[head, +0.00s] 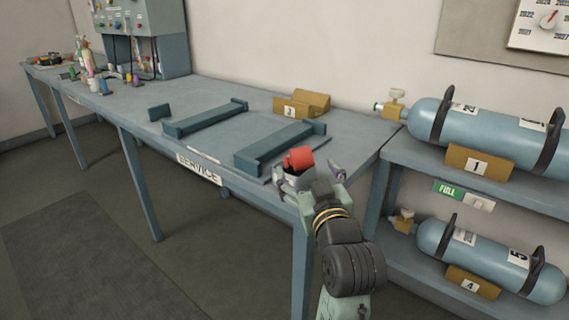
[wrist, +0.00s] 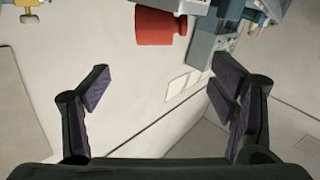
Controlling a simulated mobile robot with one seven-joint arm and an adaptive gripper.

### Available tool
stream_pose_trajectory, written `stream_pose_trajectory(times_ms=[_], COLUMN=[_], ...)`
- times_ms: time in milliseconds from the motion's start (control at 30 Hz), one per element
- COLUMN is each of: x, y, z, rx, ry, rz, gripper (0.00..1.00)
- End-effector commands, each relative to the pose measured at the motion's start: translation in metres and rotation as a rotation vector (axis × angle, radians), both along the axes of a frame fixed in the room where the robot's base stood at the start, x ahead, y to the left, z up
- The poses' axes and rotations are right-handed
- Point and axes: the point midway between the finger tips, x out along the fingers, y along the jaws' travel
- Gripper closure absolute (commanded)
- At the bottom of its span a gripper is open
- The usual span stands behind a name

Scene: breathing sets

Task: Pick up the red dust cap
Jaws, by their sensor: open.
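The red dust cap (head: 299,158) shows in the head view at the near right end of the service bench, just beyond my gripper. In the wrist view the red dust cap (wrist: 160,27) is at the top centre, ahead of the fingers and between their lines. My gripper (head: 307,175) is open, with one finger on each side in the wrist view (wrist: 164,85) and nothing between the pads. The cap looks apart from both fingers. What the cap sits on is partly hidden by my gripper in the head view.
The bench (head: 225,105) carries two dark cradles (head: 280,146) and (head: 205,118), and a wooden block (head: 292,108) marked 3. A shelf at the right holds blue cylinders (head: 470,125) and (head: 480,258). Bottles and a control cabinet (head: 150,45) stand at the far left.

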Motion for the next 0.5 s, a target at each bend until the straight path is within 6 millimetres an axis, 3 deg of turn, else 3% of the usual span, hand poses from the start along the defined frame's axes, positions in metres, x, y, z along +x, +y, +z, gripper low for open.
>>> stream_pose_trajectory(times_ms=[300,500], x=[0.044,0.059], y=[0.009,0.013], z=[0.000,0.000], rx=[0.000,-0.001], ry=[0.005,0.005], rz=[-0.001,-0.001], gripper=[0.22,0.22])
